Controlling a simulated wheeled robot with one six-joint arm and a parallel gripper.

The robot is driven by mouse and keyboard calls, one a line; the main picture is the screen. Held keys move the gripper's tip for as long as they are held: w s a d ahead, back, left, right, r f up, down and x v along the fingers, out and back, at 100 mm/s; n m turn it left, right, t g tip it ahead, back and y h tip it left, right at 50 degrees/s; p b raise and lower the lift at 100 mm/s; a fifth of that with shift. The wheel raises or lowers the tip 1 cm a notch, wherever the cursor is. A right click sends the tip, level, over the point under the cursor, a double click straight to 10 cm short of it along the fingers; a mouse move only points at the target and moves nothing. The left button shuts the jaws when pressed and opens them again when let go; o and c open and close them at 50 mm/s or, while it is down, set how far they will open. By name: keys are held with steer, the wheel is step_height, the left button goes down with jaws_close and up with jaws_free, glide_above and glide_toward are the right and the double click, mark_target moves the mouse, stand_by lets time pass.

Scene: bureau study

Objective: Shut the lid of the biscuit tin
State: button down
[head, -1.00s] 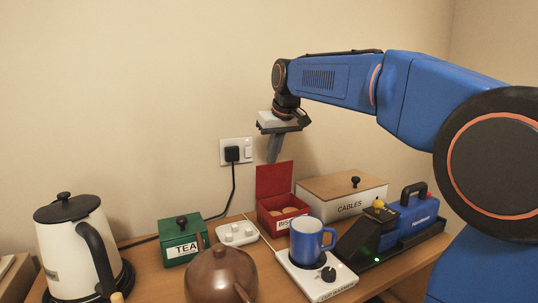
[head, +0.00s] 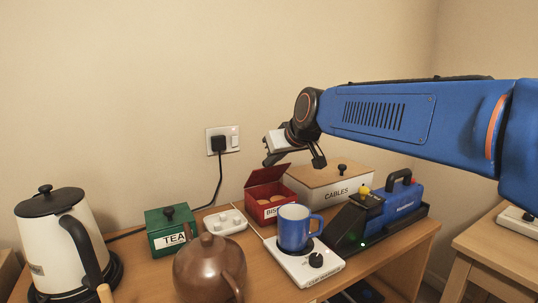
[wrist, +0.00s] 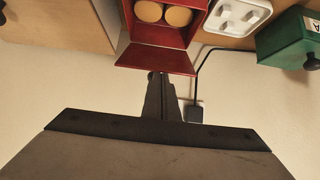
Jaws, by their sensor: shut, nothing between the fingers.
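The red biscuit tin (head: 272,212) stands on the desk against the wall, with round biscuits inside.
The cables box (head: 325,190) stands right of the tin. A white socket strip (head: 221,221) and a green tea tin (head: 173,232) are to the left. A blue mug (head: 293,228) on a white warmer stands in front. The wall plug (head: 218,144) and its cord are behind.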

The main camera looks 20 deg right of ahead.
steer(key=shift+s+d+f, duration=0.15)
steer(key=shift+s+f, duration=0.3)
steer(key=shift+s, duration=0.1)
steer(key=s+f+t, duration=0.1)
steer(key=s+f, duration=0.3)
steer(key=f, duration=0.2)
steer(key=shift+d+f+t, duration=0.15)
steer(key=shift+d+t, duration=0.15)
steer(key=shift+d, duration=0.1)
steer(key=shift+s, duration=0.1)
